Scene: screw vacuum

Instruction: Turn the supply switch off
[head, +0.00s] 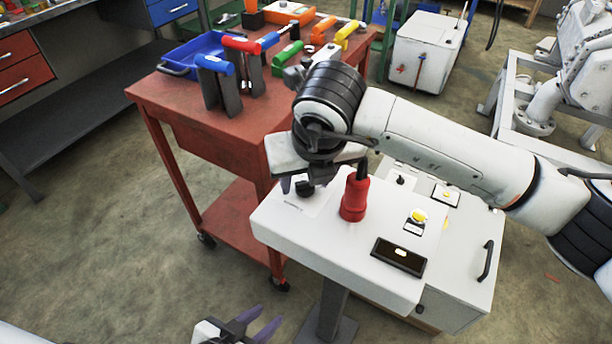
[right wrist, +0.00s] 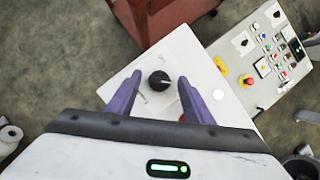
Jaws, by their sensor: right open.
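The black rotary switch knob (head: 305,188) sits on the left part of a white sloping panel (head: 280,228), partly hidden by my right gripper. In the right wrist view the knob (right wrist: 159,80) shows a light pointer mark towards the right. My right gripper (right wrist: 160,84) is open, with one purple finger on each side of the knob and a visible gap to each. I cannot tell how far above the panel the fingertips are. My left gripper (head: 257,325) is low in the head view, open and empty, apart from the panel.
A red handle-like part (head: 354,195) with a black top stands beside the knob. A yellow button (head: 418,216) and black plate (head: 398,256) are further right. A red tool cart (head: 180,105) stands behind left. A control cabinet (head: 470,290) adjoins the panel.

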